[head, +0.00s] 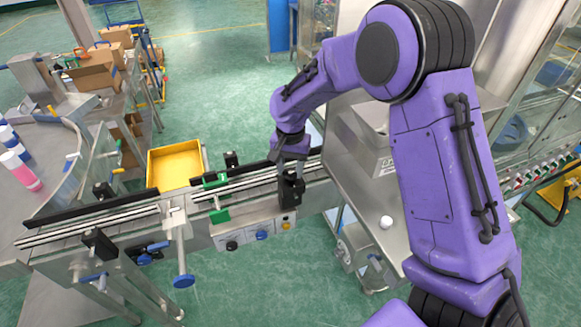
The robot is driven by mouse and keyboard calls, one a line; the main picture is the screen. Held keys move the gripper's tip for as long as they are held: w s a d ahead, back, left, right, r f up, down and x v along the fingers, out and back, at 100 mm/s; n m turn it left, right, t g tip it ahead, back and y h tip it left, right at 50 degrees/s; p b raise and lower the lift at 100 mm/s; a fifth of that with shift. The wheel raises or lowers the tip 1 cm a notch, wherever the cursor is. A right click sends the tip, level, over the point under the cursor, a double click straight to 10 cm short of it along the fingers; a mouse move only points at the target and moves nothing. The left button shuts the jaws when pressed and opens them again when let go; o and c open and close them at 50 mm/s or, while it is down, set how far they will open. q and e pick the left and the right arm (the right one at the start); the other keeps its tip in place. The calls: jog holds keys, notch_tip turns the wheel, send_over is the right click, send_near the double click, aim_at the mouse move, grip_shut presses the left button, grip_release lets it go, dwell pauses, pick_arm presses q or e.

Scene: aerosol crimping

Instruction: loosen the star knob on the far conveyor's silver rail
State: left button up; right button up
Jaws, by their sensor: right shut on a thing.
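My right arm reaches in from the right, and my right gripper (290,172) points down at the near side of the conveyor. It is shut on the star knob, which the fingers mostly hide. A black clamp block (288,194) shows just below the fingers. The silver rail (240,187) runs along the conveyor, left and right of the gripper. My left gripper is not in view.
Other black knobbed clamps (97,242) stand along the conveyor. A green bracket (217,197) sits left of my gripper. A yellow tray (175,165) lies behind. A steel machine table (375,190) with a white cap (386,222) is to the right.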

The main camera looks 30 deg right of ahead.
aim_at(291, 172)
jog(key=o, duration=1.1)
jog(key=shift+c, duration=0.2)
notch_tip(291, 172, up, 11)
jog(key=b, duration=0.2)
jog(key=shift+f, duration=0.2)
